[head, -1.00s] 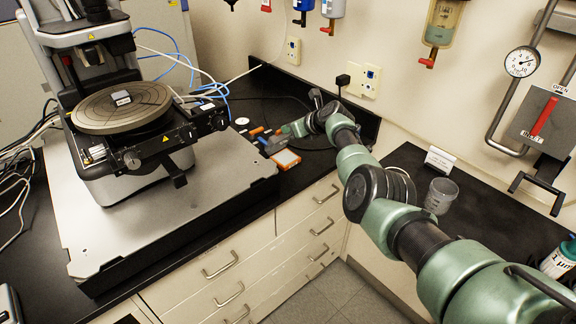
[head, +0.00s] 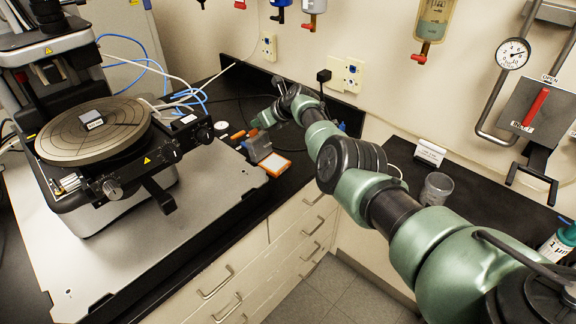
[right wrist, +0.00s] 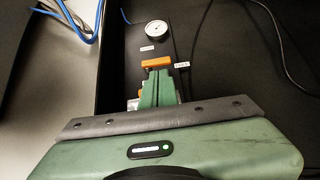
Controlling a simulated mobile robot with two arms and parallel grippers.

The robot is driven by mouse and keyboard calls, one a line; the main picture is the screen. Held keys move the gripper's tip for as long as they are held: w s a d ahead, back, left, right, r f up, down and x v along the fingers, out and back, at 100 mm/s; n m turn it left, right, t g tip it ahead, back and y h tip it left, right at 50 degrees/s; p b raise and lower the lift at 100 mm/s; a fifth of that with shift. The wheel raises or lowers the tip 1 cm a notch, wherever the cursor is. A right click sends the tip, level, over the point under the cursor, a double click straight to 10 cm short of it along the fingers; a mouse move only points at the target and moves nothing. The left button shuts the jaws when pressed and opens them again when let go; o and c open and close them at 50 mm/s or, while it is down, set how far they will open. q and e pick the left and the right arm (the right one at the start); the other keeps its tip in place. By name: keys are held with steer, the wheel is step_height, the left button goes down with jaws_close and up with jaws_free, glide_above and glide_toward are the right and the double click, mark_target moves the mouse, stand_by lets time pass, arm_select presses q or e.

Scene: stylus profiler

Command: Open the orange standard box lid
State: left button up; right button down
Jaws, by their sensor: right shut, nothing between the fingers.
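The orange standard box (head: 275,163) lies on the black bench, right of the profiler; its orange rim surrounds a pale inside. A grey panel (head: 259,149) stands up along its left side and looks like the raised lid; I cannot tell its exact angle. My right gripper (head: 258,122) is just behind the panel, small in the head view. In the right wrist view its green fingers (right wrist: 159,76) are together with nothing between them, their tips by a small orange piece (right wrist: 157,63). The box is mostly hidden there behind my gripper. My left gripper is not in view.
The stylus profiler's round stage (head: 95,130) and grey base plate (head: 215,190) fill the left. A small round dial (right wrist: 157,30) lies beyond my fingers. Blue and white cables (head: 175,100) run behind. A glass beaker (head: 437,188) stands on the right bench.

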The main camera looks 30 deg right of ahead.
steer(key=shift+w+a+f, duration=0.1)
steer(key=shift+w, duration=0.3)
steer(key=shift+g, duration=0.3)
